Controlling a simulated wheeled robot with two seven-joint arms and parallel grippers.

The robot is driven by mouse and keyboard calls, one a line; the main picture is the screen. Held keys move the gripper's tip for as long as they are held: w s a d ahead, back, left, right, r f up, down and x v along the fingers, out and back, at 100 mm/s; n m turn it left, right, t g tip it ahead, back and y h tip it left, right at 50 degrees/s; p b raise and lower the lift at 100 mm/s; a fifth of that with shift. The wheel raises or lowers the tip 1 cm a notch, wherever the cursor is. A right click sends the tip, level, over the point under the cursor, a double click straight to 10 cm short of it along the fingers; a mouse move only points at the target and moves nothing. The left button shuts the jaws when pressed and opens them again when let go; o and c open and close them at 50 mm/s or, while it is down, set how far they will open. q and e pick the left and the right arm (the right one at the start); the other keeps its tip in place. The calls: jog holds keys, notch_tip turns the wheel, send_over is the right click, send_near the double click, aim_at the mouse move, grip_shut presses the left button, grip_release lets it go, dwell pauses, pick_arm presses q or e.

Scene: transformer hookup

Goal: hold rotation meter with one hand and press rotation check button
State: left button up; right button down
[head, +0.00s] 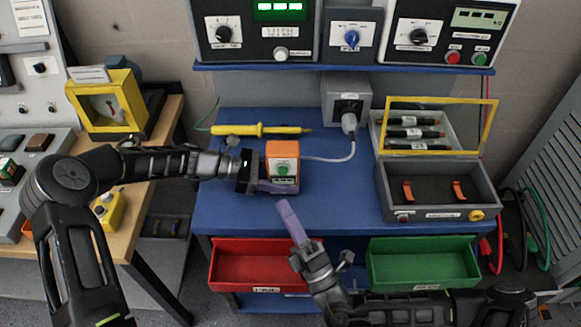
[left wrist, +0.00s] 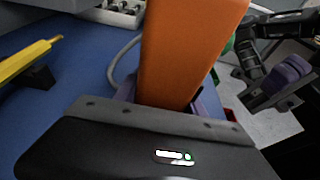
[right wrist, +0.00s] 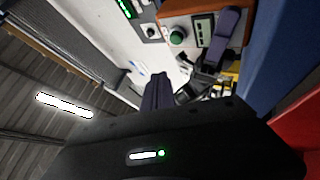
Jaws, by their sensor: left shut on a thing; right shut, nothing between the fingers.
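The rotation meter (head: 283,152) is an orange box with a pale face and a green button (head: 283,171), at the middle of the blue bench. My left gripper (head: 274,187) is shut on the meter from the left, its purple fingers low on the body. The orange body also fills the middle of the left wrist view (left wrist: 185,55). My right gripper (head: 285,207) is shut and empty, in front of and below the meter, apart from it. In the right wrist view, the green button (right wrist: 177,36) and a small display (right wrist: 204,29) show beyond its closed fingertips (right wrist: 157,85).
A yellow probe (head: 250,130) lies behind the meter. A cable runs to a grey socket box (head: 346,97). An open case (head: 437,190) stands at right. Red (head: 258,265) and green (head: 420,262) bins hang below the bench's front edge.

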jog(key=shift+n+g+y, duration=0.4)
jog(key=shift+n+y, duration=0.1)
jog(key=shift+n, duration=0.1)
jog(key=d+n+g+y, duration=0.1)
jog(key=d+n+g, duration=0.1)
jog(key=n+g, duration=0.1)
jog(key=w+d+n+g+y, duration=0.1)
jog(key=d+n+g+y, duration=0.1)
jog(key=n+g, duration=0.2)
jog(key=d+n+g+y, duration=0.1)
jog(key=d+n+g, duration=0.1)
jog(key=n+g, duration=0.1)
jog(key=shift+w+d+r+n+y, duration=0.1)
jog(key=shift+w+n+y, duration=0.3)
jog(key=shift+n, duration=0.5)
jog(key=d+m+g, duration=0.1)
jog(key=m, duration=0.1)
jog(key=d+r+m+g+h, duration=0.1)
jog(key=d+m+g, duration=0.1)
jog(key=d+m+g+h, duration=0.1)
jog(key=d+m+g, duration=0.1)
jog(key=shift+s+r, duration=0.25)
jog(key=shift+s, duration=0.1)
